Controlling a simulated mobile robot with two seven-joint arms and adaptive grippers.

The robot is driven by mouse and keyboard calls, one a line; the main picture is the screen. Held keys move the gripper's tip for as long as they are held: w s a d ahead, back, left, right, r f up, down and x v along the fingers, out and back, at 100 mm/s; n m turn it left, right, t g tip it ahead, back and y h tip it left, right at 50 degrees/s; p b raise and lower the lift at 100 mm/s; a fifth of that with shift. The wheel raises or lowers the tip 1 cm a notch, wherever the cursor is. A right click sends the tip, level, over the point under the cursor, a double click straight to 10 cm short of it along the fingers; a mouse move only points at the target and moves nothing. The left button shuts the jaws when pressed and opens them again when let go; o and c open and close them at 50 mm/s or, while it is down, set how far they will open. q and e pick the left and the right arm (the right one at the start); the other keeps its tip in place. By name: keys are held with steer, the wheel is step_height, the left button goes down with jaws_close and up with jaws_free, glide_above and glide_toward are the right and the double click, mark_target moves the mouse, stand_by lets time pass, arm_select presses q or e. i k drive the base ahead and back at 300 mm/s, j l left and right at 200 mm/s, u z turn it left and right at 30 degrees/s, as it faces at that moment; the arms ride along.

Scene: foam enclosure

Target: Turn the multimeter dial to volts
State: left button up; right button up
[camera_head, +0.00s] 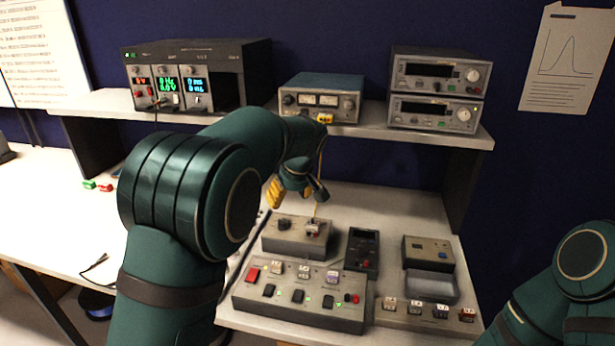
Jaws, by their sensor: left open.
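A small dark handheld unit (363,243), which looks like the multimeter, lies on the bench right of the middle. It has a red spot near its lower end. Its dial setting is too small to read. My left gripper (298,194) is open and empty. It appears above and to the left of the multimeter, over the back of a grey box with knobs (290,241), and does not touch the multimeter. My right arm shows at the lower right edge, but its gripper is out of view.
A grey switch panel (285,308) lies in front, with a row of small modules (425,312) beside it. A grey box (430,250) stands right of the multimeter. The shelf (375,131) behind carries several instruments. Bare bench lies behind the multimeter.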

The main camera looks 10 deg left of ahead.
mark_target(363, 251)
steer(key=k, duration=1)
